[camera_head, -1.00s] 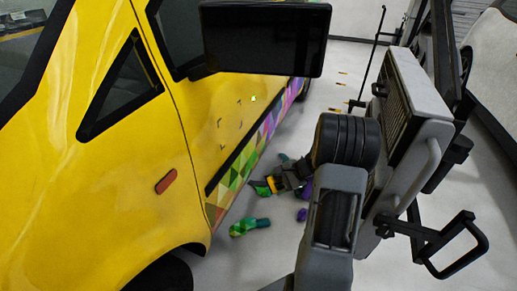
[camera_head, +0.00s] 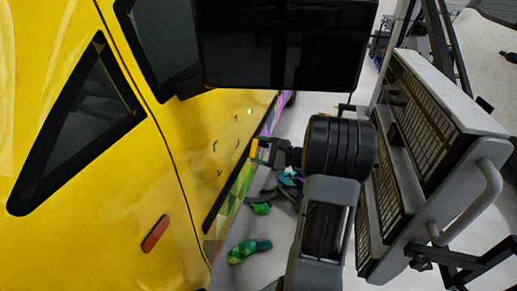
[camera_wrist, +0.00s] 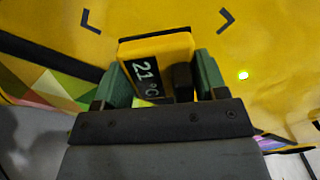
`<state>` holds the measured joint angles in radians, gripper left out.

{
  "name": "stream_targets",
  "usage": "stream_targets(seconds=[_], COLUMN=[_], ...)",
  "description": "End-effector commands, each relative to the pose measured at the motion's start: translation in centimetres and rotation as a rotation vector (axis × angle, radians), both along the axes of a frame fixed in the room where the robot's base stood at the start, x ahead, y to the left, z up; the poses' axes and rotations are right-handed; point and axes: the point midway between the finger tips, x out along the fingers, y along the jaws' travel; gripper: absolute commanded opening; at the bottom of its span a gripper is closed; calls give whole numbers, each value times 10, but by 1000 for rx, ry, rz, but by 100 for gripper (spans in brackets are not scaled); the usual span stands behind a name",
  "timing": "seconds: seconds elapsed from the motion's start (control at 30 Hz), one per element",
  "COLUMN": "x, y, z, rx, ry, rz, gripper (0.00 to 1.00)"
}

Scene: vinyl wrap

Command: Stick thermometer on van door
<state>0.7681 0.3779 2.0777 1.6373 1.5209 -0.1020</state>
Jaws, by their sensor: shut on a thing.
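My gripper (camera_wrist: 158,76) is shut on a yellow thermometer (camera_wrist: 172,48) with a black display reading 21 °C, held between its two green fingers. In the head view the thermometer (camera_head: 254,149) shows small at the gripper's tip, close to the yellow van door (camera_head: 192,130). The door fills the background of the wrist view. Whether the thermometer touches the door cannot be told.
A grey grilled panel (camera_head: 440,120) on a stand is close at right. A black flat panel (camera_head: 285,45) hangs above the gripper. Coloured scraps (camera_head: 248,250) lie on the pale floor. A multicoloured strip (camera_head: 232,200) runs along the door's lower part.

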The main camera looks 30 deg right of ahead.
Motion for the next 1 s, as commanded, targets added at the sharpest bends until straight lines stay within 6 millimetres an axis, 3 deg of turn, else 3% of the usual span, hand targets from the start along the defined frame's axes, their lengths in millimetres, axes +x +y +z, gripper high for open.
stream_targets(seconds=[0.4,1.0], x=[34,49], y=[36,48], z=[0,0], rx=[-1,-1], ry=[1,2], rz=[16,11], gripper=[40,40])
